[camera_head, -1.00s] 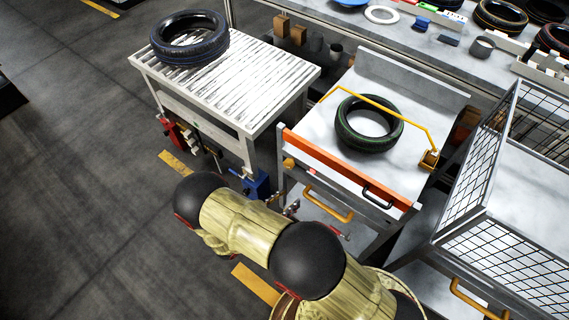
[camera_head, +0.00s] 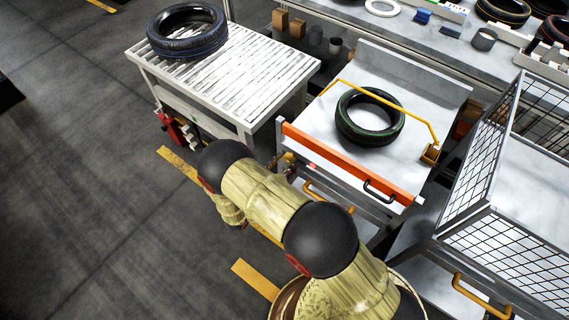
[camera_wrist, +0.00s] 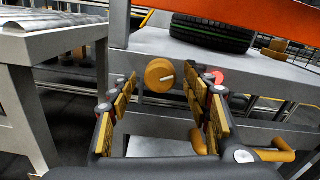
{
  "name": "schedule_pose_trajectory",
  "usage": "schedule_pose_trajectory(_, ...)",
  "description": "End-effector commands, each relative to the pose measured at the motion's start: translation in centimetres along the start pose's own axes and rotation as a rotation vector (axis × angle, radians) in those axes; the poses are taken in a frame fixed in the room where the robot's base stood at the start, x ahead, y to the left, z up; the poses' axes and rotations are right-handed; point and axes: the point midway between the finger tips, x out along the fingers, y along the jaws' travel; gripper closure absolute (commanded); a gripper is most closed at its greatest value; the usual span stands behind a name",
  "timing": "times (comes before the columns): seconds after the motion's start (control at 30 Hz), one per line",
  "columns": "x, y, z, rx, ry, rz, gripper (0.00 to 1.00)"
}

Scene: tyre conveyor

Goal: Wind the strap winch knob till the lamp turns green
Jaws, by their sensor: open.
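The round orange winch knob (camera_wrist: 160,75), with a white mark on its face, sits on the front of the grey tyre table, below the orange bar. My gripper (camera_wrist: 160,92) is open, its padded fingers to the left and right of the knob. The knob appears between the fingertips with space on both sides; I cannot tell whether they reach it in depth. A red lamp (camera_wrist: 218,77) shows beside the right finger and in the head view (camera_head: 312,166). A green-lined tyre (camera_head: 347,127) lies on the table with a yellow strap (camera_head: 390,102) above it.
A black handle (camera_head: 379,190) and an orange handle (camera_wrist: 270,153) stick out right of the knob. A roller table (camera_head: 215,75) with another tyre (camera_head: 187,42) stands left. A mesh cage (camera_head: 480,170) stands right. Open floor lies left.

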Motion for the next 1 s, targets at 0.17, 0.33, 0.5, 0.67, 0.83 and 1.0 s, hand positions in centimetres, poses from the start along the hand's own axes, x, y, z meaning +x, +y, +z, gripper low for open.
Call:
schedule_pose_trajectory(0.17,0.13,0.00,0.03,0.000,0.000,0.000,0.51)
schedule_pose_trajectory(0.33,0.11,-0.01,0.02,0.000,0.000,0.000,0.56)
schedule_pose_trajectory(0.5,0.10,-0.01,0.02,0.000,0.000,0.000,0.66)
schedule_pose_trajectory(0.67,0.09,-0.01,0.02,0.000,0.000,0.000,0.75)
schedule_pose_trajectory(0.83,0.09,0.00,0.01,0.000,0.000,0.000,0.85)
schedule_pose_trajectory(1.0,0.09,0.01,0.01,0.001,0.000,0.000,0.94)
